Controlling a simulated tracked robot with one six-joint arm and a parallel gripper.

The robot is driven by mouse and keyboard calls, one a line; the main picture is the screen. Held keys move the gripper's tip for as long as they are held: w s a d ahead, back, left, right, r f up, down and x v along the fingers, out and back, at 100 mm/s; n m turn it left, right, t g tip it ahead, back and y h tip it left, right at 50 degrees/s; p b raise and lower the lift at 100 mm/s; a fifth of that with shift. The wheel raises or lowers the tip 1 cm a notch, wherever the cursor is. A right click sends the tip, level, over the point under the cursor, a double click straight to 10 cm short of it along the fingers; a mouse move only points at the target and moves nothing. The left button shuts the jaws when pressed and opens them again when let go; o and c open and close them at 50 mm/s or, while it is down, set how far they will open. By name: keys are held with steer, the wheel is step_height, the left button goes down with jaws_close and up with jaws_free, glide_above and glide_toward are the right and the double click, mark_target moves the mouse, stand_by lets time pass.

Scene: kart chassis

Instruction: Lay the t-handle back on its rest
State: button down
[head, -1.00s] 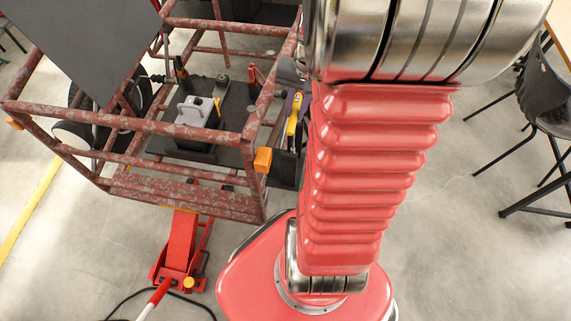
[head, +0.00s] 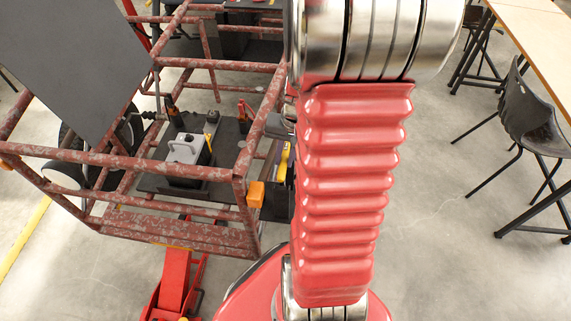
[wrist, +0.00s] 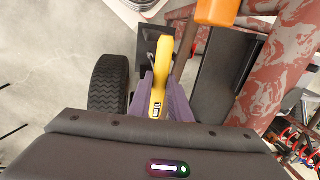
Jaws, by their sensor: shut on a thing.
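A yellow handle with a dark label, which I take to be the t-handle (wrist: 159,82), sits between the two purple fingers of my gripper (wrist: 160,98) in the wrist view. The fingers are shut on it. Its yellow end points away from my wrist, and its lower part is hidden behind my gripper's body. In the head view a strip of yellow (head: 284,162) shows beside the chassis, partly behind my arm. I cannot tell whether the handle touches anything below it. I cannot make out its rest for certain.
The rusty red kart frame (head: 240,205) stands left of my arm, with an orange block (head: 256,194) on its near corner. A dark tray (head: 155,183) inside carries a grey box (head: 188,148). A red jack (head: 172,282) is below. A black chair (head: 530,120) stands at right.

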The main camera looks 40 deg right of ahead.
steer(key=shift+f, duration=0.1)
steer(key=shift+f, duration=1.8)
steer(key=c, duration=1.6)
jaws_free()
steer(key=shift+f, duration=0.1)
steer(key=shift+c, duration=0.2)
step_height(320, 180, up, 12)
steer(key=s+d, duration=0.1)
steer(key=shift+s, duration=0.3)
